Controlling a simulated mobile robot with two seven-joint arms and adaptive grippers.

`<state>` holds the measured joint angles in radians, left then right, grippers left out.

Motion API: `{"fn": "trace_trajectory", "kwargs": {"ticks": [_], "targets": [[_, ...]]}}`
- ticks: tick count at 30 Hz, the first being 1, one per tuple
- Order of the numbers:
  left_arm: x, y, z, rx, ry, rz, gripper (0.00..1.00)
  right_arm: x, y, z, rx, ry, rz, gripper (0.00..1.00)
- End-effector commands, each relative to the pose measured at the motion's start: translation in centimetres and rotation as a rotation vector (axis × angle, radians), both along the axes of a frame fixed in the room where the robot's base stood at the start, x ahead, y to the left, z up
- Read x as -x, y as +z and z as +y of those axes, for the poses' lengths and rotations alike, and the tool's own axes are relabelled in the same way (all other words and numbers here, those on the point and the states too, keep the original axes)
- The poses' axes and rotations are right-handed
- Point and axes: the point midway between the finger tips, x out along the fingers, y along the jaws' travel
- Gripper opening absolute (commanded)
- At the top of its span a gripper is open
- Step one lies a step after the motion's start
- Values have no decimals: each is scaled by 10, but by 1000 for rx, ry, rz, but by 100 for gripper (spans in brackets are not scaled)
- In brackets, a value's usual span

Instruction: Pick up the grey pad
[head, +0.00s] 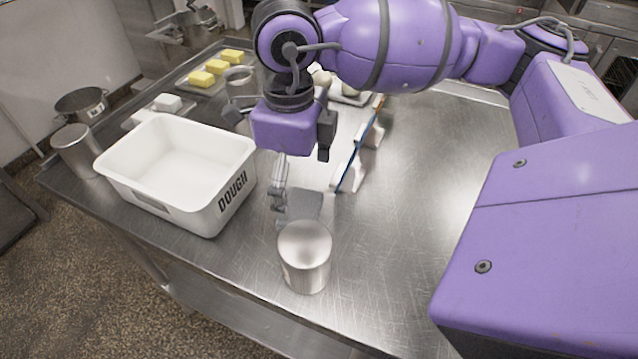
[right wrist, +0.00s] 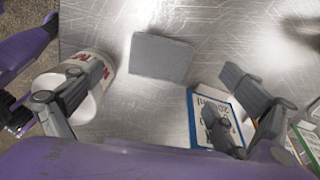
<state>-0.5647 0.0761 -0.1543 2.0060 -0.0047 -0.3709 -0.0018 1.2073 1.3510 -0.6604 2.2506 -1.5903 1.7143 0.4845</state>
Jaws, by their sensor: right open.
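The grey pad (head: 306,204) lies flat on the steel table, just behind a metal can in the head view. In the right wrist view the whole grey pad (right wrist: 160,57) shows as a plain rounded rectangle, beyond the gap between my fingers. My right gripper (head: 301,178) is open and empty above the table, close to the pad, with its fingers spread wide. In the right wrist view the fingers of my right gripper (right wrist: 152,98) stand at left and right, with nothing between them. My left gripper is not in view.
A can (head: 304,256) stands in front of the pad. A white dough tub (head: 131,183) is to the left. Blue-edged cards (head: 358,155) stand to the right; one card (right wrist: 216,112) shows by my right finger. Yellow blocks (head: 201,79) lie behind. The table's right side is clear.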

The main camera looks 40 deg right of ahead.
Motion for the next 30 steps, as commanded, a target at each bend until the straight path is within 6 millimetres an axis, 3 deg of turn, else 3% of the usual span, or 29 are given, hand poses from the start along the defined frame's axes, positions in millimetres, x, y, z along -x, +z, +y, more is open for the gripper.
{"fn": "trace_trajectory", "kwargs": {"ticks": [12,21,30], "targets": [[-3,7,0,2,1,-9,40,-5,-55,2,-5,0,4,96],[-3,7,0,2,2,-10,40,-5,-62,2,-5,0,4,96],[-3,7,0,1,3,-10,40,-5,-61,2,-5,0,3,58]]}}
